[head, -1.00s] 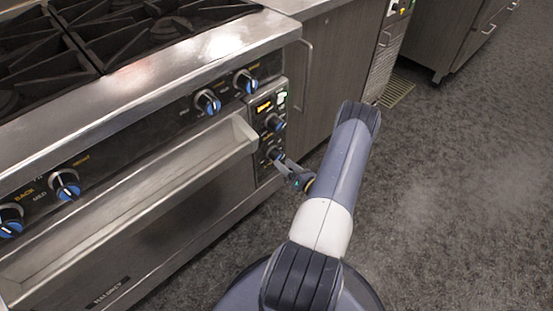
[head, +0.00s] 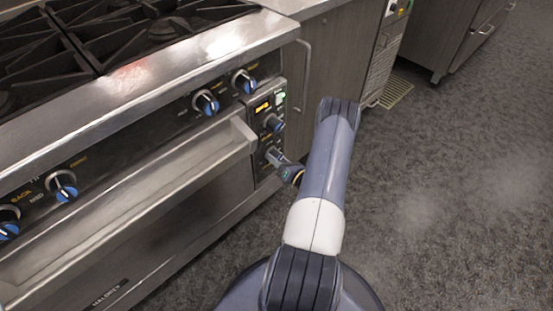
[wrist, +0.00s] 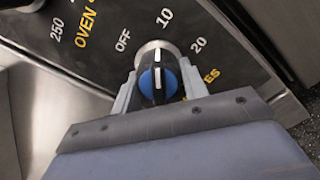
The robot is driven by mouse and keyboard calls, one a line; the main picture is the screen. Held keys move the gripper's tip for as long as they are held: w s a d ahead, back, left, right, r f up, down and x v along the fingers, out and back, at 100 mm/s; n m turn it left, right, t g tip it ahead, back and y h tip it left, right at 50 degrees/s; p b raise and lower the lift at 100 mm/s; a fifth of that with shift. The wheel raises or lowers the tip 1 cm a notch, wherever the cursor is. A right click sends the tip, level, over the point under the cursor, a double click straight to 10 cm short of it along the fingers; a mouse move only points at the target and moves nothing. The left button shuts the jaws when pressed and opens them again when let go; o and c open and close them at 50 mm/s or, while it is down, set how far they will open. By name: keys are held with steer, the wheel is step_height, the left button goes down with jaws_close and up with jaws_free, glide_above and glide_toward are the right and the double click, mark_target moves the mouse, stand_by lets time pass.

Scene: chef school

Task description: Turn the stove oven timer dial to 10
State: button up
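The oven timer dial (wrist: 158,82) is a black and blue knob with a white pointer line, seen close up in the wrist view. Its panel marks are OFF, 10 and 20. The pointer points up in the picture, between OFF and 10 and nearer to 10. My gripper (wrist: 160,85) has one finger on each side of the dial, close against it, and looks shut on it. In the head view my gripper (head: 275,158) is at the lower knob of the stove's right control panel (head: 264,140); the dial is mostly hidden there.
The oven handle (head: 150,190) sticks out to the left. Burner knobs (head: 206,102) line the front. The grey floor (head: 440,200) at right is clear.

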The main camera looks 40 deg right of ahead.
steer(key=c, duration=0.4)
steer(key=shift+m+b, duration=0.5)
steer(key=shift+m, duration=0.2)
steer(key=o, duration=1)
steer(key=shift+c, duration=0.2)
steer(key=s+p, duration=0.1)
steer(key=s, duration=1)
steer(key=shift+d, duration=0.4)
steer(key=shift+w, duration=0.1)
